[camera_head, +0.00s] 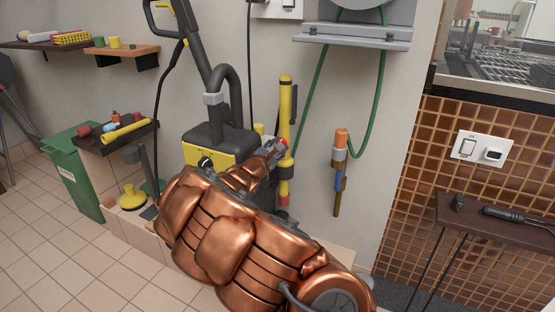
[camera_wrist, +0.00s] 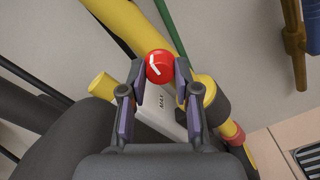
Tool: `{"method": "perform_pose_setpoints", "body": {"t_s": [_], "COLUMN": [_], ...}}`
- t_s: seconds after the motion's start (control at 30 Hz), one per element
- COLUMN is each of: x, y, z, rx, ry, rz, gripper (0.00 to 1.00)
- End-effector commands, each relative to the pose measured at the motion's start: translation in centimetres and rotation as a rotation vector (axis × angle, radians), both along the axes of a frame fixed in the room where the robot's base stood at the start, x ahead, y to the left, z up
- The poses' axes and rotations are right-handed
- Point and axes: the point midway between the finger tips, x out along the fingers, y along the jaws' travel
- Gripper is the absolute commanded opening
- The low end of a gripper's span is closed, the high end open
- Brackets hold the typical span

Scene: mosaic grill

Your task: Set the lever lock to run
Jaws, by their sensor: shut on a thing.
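The pointer slants from upper left to lower right. My gripper is shut on this knob, with one finger on each side. A pale plate (camera_wrist: 168,118) with small dark lettering, perhaps "MAX", lies just below it. In the head view my gripper (camera_head: 276,150) is beside the upright yellow lance (camera_head: 286,112) on the wall. I cannot make out a run mark or tell whether the red knob is the lever lock.
A yellow and black pressure washer (camera_head: 218,139) stands left of my gripper. A hose reel (camera_head: 352,36) with a green hose hangs above. An orange and blue tool (camera_head: 340,150) hangs to the right. A dark side shelf (camera_head: 480,222) stands at the far right.

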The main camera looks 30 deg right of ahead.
Motion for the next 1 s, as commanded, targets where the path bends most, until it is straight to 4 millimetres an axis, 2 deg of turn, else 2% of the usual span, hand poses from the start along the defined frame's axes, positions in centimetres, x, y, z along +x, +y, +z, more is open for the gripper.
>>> {"method": "perform_pose_setpoints", "body": {"t_s": [0.03, 0.5, 1.0], "x": [-0.06, -0.06, -0.07], "y": [-0.13, -0.12, -0.11], "z": [-0.56, -0.21, 0.02], "rx": [0.021, 0.174, 0.205], "ry": [-0.041, -0.289, -0.339], "rz": [-0.002, -0.001, -0.002], "gripper": [0.0, 0.0, 0.0]}}
